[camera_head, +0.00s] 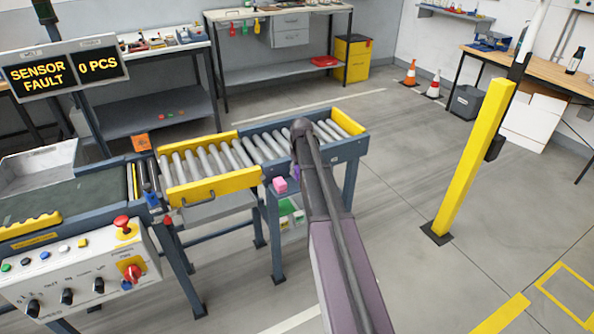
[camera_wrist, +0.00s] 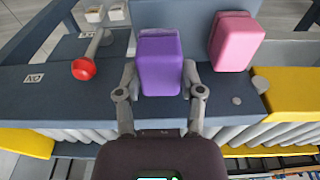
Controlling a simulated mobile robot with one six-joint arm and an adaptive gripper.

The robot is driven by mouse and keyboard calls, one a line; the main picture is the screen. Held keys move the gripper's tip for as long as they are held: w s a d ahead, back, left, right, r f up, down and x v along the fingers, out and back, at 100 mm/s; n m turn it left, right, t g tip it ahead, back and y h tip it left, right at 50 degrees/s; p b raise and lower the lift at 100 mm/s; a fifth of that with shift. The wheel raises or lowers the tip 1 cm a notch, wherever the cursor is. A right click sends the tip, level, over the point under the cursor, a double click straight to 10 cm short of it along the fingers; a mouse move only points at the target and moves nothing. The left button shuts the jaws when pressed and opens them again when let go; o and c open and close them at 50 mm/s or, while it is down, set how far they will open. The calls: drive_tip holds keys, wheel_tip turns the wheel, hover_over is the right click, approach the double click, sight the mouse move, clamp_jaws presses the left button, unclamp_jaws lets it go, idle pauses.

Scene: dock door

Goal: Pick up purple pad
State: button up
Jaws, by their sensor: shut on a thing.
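The purple pad (camera_wrist: 160,58) is a small rounded block in the upper middle of the wrist view. My gripper (camera_wrist: 159,75) is shut on it, one finger on each side. The pad is over or at the blue-grey conveyor side; I cannot tell if it touches it. In the head view my arm mostly hides the gripper and the purple pad.
A pink pad (camera_wrist: 236,42) is close to the right of the purple pad; it also shows in the head view (camera_head: 280,185). A red-knobbed lever (camera_wrist: 84,69) is at the left. The roller conveyor (camera_head: 212,181) has yellow side guards. A yellow post (camera_head: 474,160) stands to the right.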

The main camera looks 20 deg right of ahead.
drive_tip(key=s+a+r, duration=0.1)
drive_tip(key=s+a, duration=0.2)
drive_tip(key=s, duration=0.4)
drive_tip(key=s+a+r+p, duration=0.1)
drive_tip(key=s+a, duration=0.3)
drive_tip(key=s, duration=0.3)
drive_tip(key=shift+s, duration=0.2)
drive_tip(key=shift+o, duration=1.3)
drive_tip(key=shift+c, duration=1.2)
